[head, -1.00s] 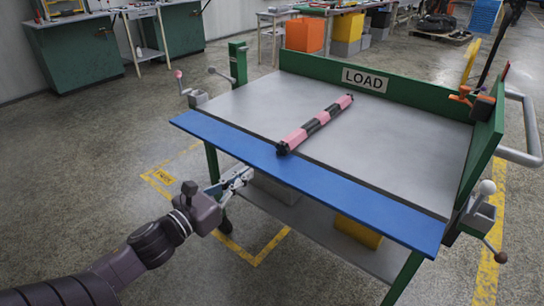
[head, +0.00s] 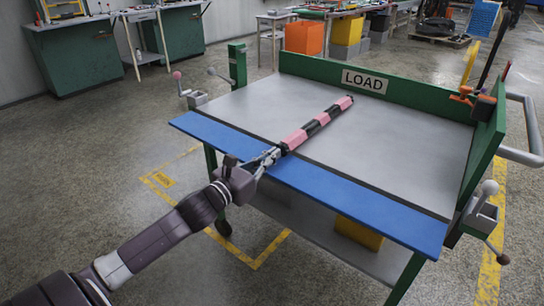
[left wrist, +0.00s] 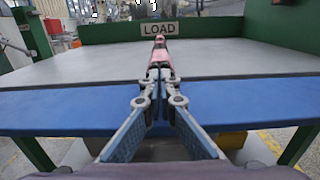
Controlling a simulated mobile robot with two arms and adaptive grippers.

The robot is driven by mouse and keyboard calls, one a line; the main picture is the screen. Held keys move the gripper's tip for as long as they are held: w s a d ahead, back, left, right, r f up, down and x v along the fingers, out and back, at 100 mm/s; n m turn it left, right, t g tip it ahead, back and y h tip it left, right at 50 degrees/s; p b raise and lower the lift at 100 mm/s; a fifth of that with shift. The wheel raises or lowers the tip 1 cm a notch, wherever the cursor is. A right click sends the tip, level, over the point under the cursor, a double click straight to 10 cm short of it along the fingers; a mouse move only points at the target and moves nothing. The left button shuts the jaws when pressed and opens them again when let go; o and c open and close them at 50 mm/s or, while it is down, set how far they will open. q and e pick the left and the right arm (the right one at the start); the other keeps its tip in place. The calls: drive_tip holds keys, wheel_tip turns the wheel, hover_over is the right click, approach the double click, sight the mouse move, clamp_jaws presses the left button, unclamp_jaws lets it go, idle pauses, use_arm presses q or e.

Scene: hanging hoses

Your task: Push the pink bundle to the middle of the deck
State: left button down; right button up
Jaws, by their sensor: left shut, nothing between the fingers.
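The pink bundle (head: 318,123), banded pink and black, lies on the grey deck (head: 400,150) of the cart, pointing from the blue front strip (head: 340,196) toward the back wall. It also shows end-on in the left wrist view (left wrist: 161,53). My left gripper (head: 276,153) is shut and empty, above the blue strip, with its fingertips at the bundle's near end. I cannot tell whether they touch. In the left wrist view its closed fingertips (left wrist: 160,75) line up with the bundle and hide its near end. My right gripper is not in view.
A green back wall with a LOAD sign (head: 365,80) and a green right side wall (head: 485,135) border the deck. Levers with knobs (head: 488,188) stick out at its sides. The deck is bare on both sides of the bundle.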

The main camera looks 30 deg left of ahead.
sight(285, 146)
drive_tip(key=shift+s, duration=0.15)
use_arm(q)
drive_tip(key=shift+w, duration=0.15)
drive_tip(key=shift+w+r, duration=0.1)
drive_tip(key=shift+w, duration=0.2)
drive_tip(key=w, duration=0.4)
drive_tip(key=shift+w+d, duration=0.2)
drive_tip(key=shift+w, duration=0.05)
drive_tip(key=shift+w+d, duration=0.1)
drive_tip(key=shift+w, duration=0.35)
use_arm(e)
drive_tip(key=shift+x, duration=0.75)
use_arm(q)
drive_tip(key=shift+p, duration=0.3)
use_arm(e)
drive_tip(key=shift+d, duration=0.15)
